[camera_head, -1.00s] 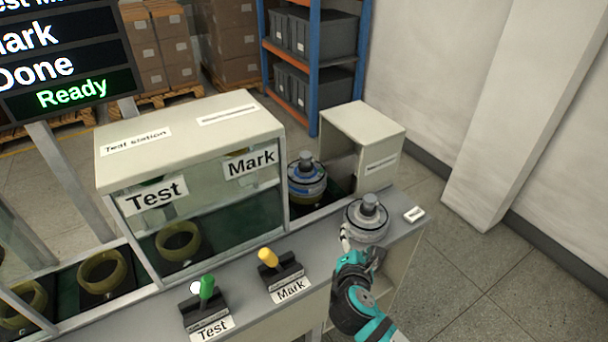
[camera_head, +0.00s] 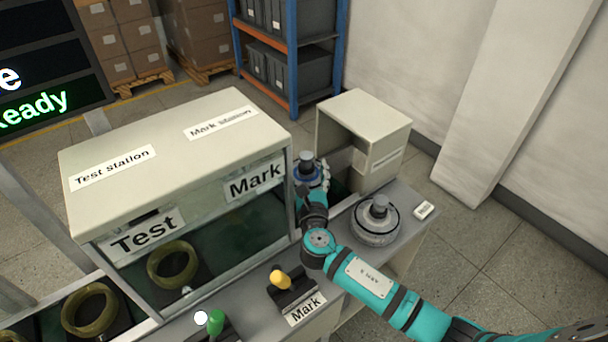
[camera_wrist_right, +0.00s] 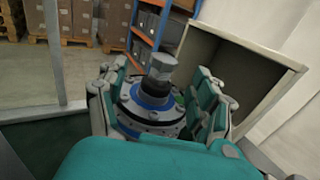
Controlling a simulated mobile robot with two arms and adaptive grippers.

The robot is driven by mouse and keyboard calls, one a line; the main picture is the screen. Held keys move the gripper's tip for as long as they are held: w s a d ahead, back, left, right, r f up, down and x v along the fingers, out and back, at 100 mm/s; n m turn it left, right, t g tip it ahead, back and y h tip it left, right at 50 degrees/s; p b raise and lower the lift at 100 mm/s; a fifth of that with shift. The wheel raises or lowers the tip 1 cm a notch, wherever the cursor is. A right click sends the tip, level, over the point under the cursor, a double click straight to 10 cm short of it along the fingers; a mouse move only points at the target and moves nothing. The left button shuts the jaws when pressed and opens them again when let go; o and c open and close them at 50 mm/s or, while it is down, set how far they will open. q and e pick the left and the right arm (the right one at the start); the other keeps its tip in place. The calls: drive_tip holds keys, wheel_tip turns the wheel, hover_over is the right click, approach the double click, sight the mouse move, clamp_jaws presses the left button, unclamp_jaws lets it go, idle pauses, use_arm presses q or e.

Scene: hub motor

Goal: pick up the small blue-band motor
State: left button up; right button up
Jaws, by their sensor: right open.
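The small blue-band motor (camera_head: 306,163) stands upright between the glass station and the open beige box, partly hidden by my right arm. In the right wrist view the motor (camera_wrist_right: 150,104) shows its grey shaft on top and blue band. My right gripper (camera_wrist_right: 160,106) is open, with a finger on each side of the motor; whether the fingers touch it I cannot tell. In the head view my right gripper (camera_head: 312,190) is at the motor, its fingertips largely hidden. My left gripper is not in view.
A grey motor (camera_head: 375,221) stands on the counter at right, close to my right arm. The glass-fronted station (camera_head: 180,150) is at left and the beige box (camera_head: 375,130) behind right. The Mark lever (camera_head: 281,279) and Test lever (camera_head: 216,322) are in front.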

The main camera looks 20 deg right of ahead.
sight(307, 162)
drive_tip(key=x, duration=0.3)
drive_tip(key=shift+w+d+r+p, duration=0.2)
drive_tip(key=shift+w+d+p, duration=0.15)
drive_tip(key=shift+p, duration=0.05)
drive_tip(key=shift+x, duration=0.8)
drive_tip(key=shift+a+f, duration=0.1)
drive_tip(key=shift+f, duration=0.05)
drive_tip(key=c, duration=1)
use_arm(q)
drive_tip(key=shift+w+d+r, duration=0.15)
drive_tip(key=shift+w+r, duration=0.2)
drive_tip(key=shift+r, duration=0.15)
use_arm(e)
clamp_jaws()
drive_tip(key=shift+w+r, duration=0.1)
drive_tip(key=shift+r, duration=0.2)
